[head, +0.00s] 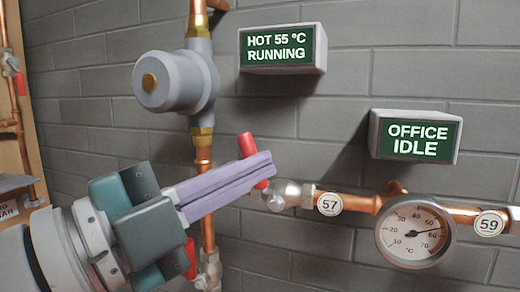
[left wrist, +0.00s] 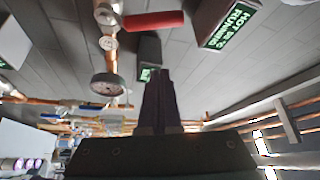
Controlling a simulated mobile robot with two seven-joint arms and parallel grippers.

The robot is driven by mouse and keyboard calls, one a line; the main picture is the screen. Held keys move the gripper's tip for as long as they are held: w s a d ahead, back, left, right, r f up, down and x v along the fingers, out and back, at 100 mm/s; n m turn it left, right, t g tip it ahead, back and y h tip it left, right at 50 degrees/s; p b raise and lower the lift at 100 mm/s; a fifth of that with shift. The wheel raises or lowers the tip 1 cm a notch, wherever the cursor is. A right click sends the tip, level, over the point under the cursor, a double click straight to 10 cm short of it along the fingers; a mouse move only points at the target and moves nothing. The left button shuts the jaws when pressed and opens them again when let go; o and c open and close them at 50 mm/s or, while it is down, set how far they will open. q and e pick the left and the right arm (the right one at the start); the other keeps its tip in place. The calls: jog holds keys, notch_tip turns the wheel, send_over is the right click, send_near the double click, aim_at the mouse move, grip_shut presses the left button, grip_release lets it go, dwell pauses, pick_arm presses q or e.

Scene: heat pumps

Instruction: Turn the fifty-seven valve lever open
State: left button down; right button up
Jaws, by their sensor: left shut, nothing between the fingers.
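The fifty-seven valve's red lever (head: 247,146) shows in the head view above and below my left fingers, which cover its middle. It stands across the horizontal copper pipe, tilted a little. The silver valve body (head: 290,195) is at its right, beside the round 57 tag (head: 329,204). My left gripper (head: 268,168) is shut and empty, its lilac fingers in front of the lever. In the left wrist view the red lever (left wrist: 153,19) lies beyond the tips of my left gripper (left wrist: 161,72), with a gap in the picture. Contact cannot be told. My right gripper is not in view.
A dial gauge (head: 415,232) and a 59 tag (head: 489,223) are further right on the pipe. A grey pump (head: 178,82) sits on the vertical pipe. Signs reading "HOT 55 °C RUNNING" (head: 282,48) and "OFFICE IDLE" (head: 416,137) stick out from the wall.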

pick_arm(q)
jog(key=w, duration=0.1)
jog(key=w+p, duration=0.1)
jog(key=w, duration=0.1)
jog(key=w+p, duration=0.1)
jog(key=w, duration=0.1)
jog(key=shift+f, duration=0.3)
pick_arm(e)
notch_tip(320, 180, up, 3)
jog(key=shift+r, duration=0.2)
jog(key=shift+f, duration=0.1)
pick_arm(q)
jog(key=shift+a+f+n+t, duration=0.1)
jog(key=shift+a+n+t, duration=0.1)
jog(key=shift+n+t, duration=0.15)
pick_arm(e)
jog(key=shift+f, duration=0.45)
pick_arm(q)
jog(key=shift+w+a+f+n+b, duration=0.15)
jog(key=shift+n+b, duration=0.3)
jog(key=shift+b, duration=0.25)
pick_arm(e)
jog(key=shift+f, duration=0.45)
